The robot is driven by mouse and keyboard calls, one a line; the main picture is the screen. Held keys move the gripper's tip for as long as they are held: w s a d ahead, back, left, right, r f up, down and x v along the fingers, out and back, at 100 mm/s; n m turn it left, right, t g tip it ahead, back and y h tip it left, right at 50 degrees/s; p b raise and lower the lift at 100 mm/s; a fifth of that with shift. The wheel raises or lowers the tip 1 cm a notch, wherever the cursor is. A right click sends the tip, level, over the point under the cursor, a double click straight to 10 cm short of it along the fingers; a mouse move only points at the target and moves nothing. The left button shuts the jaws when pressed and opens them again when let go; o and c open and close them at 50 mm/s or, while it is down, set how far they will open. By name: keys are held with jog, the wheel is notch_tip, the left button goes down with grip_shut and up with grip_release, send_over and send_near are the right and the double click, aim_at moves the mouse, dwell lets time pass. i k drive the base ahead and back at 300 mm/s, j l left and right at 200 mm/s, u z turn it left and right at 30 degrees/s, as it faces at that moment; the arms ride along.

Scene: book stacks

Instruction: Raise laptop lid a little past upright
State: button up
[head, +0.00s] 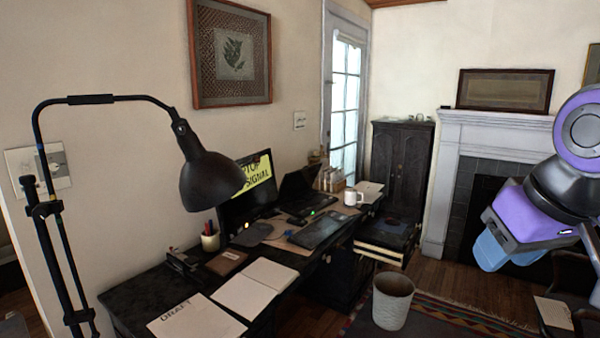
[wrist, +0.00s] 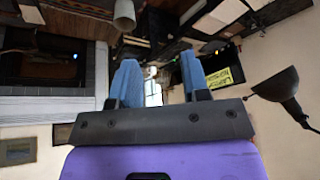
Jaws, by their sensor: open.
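A dark laptop (head: 298,184) seems to stand at the back of the desk in the head view, right of the monitor, its dark panel leaning up. A flat dark slab (head: 320,230) lies nearer the desk's front edge; I cannot tell whether it is a shut laptop. My gripper (head: 489,251) is at the right of the head view, in the air well away from the desk. In the wrist view my gripper (wrist: 160,82) has its two blue fingers apart, with nothing between them.
A monitor (head: 256,183) with a yellow sign and a black lamp (head: 210,178) stand left of the laptop. A white mug (head: 350,197) is to its right. A wastebasket (head: 392,300) stands on the floor before the desk. A fireplace (head: 450,185) is behind my arm.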

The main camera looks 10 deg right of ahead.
aim_at(301, 181)
jog(key=i+l+u, duration=0.15)
jog(key=i+l, duration=0.4)
jog(key=i, duration=0.4)
jog(key=i+l+u, duration=0.1)
jog(key=i+l, duration=0.55)
jog(key=i, duration=0.2)
jog(key=i+l+u, duration=0.15)
jog(key=i+l, duration=0.55)
jog(key=i, duration=0.2)
